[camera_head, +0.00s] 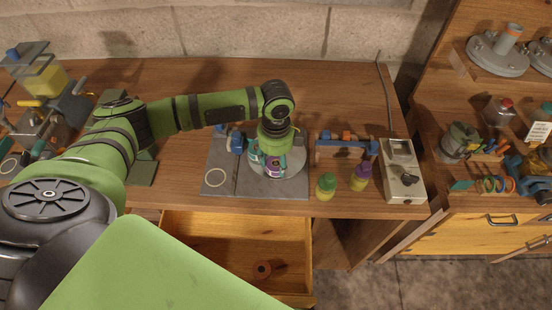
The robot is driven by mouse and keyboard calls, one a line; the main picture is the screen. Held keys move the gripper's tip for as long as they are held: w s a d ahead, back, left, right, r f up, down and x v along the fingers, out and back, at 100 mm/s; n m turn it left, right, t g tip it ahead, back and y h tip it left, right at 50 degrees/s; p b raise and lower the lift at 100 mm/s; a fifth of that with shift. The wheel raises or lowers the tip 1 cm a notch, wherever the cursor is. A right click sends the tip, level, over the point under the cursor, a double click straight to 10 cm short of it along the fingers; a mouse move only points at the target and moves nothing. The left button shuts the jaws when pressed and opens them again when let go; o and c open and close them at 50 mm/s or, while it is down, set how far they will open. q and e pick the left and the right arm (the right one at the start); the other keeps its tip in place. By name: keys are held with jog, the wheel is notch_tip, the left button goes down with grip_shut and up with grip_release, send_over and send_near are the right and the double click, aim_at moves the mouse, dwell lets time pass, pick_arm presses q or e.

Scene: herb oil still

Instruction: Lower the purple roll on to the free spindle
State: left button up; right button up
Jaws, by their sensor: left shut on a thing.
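My left gripper (273,163) points down over the right part of a grey board (240,189) on the wooden bench. It is shut on the purple roll (272,172), which shows only as a small purple patch between the fingers. A pale round disc (292,167) lies on the board beneath and beside the gripper. I cannot make out the free spindle, and the gripper hides the middle of the disc. I cannot tell whether the roll touches anything below. My right gripper is not in view.
Right of the board stand a yellow-green bottle (326,186), a purple-topped bottle (361,178), a blue rack (345,146) and a pale box with a knob (402,175).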

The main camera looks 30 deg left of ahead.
pick_arm(q)
jog(key=shift+f, duration=0.4)
jog(key=o, duration=1.2)
jog(key=shift+r, duration=0.15)
jog(key=shift+c, duration=0.4)
notch_tip(320, 180, up, 5)
jog(key=p, duration=0.5)
jog(key=shift+f+p, duration=0.2)
jog(key=shift+p, duration=0.1)
jog(key=shift+r+p, duration=0.55)
jog(key=shift+r, duration=0.55)
